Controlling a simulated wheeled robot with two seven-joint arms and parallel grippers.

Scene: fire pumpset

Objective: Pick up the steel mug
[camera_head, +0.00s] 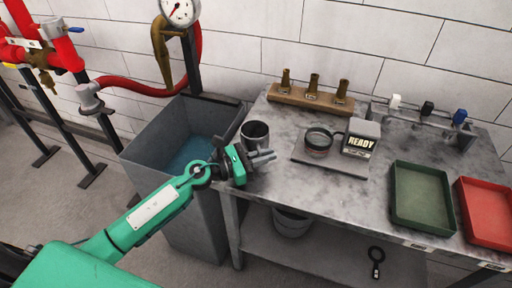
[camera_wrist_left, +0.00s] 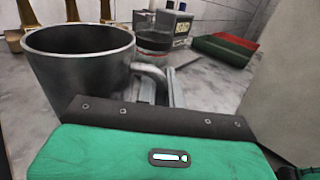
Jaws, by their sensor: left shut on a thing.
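The steel mug (camera_head: 255,133) is a dark grey metal cup standing upright at the left end of the metal table. It also shows large in the left wrist view (camera_wrist_left: 80,75), with its handle on the right side. My left gripper (camera_head: 262,158) is at the front right of the mug, shut on the handle. In the left wrist view the handle (camera_wrist_left: 152,78) runs down to the fingers, which are mostly hidden behind the gripper's dark edge. Whether the mug's base touches the table cannot be told. My right gripper is not in view.
The grey table (camera_head: 375,200) holds a wooden rack (camera_head: 310,98) with brass nozzles, a scale-like device marked READY (camera_head: 360,140), a green tray (camera_head: 421,197) and a red tray (camera_head: 488,210). A water tank (camera_head: 160,150) stands left of the table. A bucket (camera_head: 291,222) sits on the lower shelf.

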